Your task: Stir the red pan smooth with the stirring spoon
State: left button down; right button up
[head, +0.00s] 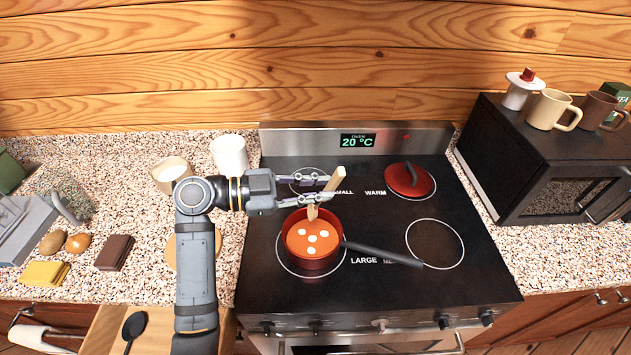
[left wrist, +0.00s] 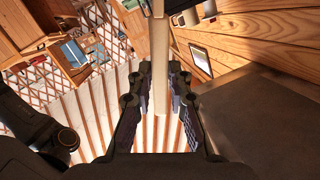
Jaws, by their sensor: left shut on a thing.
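The red pan (head: 291,252) sits on the front left burner ring, its dark handle pointing right. It holds orange-red contents with several pale round spots on top. My left gripper (head: 325,190) is above the back of the pan, shut on the pale wooden stirring spoon (head: 335,179). The spoon is tilted, its upper end leaning right and its lower end at the pan's back inner side. I cannot tell how deep that end reaches. In the left wrist view the spoon's shaft (left wrist: 160,45) runs between the fingers. My right gripper is out of view.
A red lid (head: 400,182) with a dark handle lies on the back right burner. A white cup (head: 229,153) and a cream jug (head: 170,172) stand on the counter left of the stove. A black microwave (head: 530,165) bearing mugs stands right.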

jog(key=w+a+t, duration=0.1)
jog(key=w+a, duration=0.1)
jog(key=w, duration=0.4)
pick_arm(q)
notch_tip(320, 180, down, 12)
jog(key=b, duration=1)
jog(key=shift+w, duration=0.35)
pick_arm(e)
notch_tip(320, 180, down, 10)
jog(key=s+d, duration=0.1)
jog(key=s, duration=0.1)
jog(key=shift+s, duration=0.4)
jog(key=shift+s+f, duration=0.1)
